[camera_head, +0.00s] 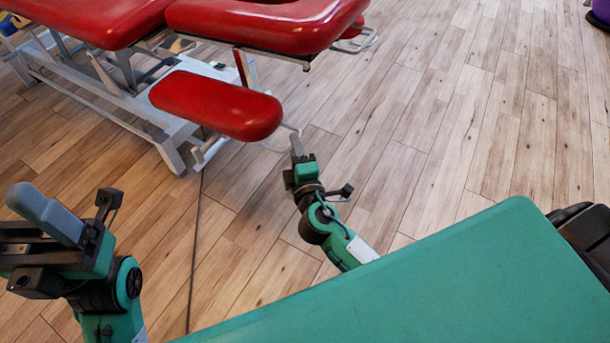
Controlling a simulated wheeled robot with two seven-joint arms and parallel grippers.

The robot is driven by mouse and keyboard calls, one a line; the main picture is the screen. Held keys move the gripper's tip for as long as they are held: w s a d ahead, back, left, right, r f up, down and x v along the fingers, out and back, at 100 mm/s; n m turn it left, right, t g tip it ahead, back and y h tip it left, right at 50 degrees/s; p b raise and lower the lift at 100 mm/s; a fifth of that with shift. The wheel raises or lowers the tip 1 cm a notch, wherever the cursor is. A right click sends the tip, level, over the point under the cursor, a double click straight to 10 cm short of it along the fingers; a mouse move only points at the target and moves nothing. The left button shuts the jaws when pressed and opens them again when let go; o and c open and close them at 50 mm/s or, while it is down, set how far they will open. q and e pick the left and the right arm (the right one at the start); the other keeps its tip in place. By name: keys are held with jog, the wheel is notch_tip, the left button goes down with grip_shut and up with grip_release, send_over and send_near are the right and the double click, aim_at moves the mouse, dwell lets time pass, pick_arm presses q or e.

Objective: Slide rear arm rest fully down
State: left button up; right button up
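The red padded arm rest (215,105) hangs low on the near side of the red treatment table (265,28). A thin metal handle (285,139) sticks out from under its right end. My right gripper (296,146) points up at this handle, just right of the arm rest. Its fingers look close together and meet or overlap the handle's end in the picture; I cannot tell whether they grip it. My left gripper (42,212) is at the lower left, away from the table, its grey fingers seen from the side; its opening is unclear.
The table's white metal frame (110,105) stands on the wooden floor at the upper left. A thin dark cable (194,240) runs along the floor between my arms. The floor (460,120) to the right is clear.

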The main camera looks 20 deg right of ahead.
jog(key=s+a, duration=0.1)
jog(key=s, duration=0.9)
jog(key=shift+f, duration=0.35)
jog(key=shift+a, duration=0.1)
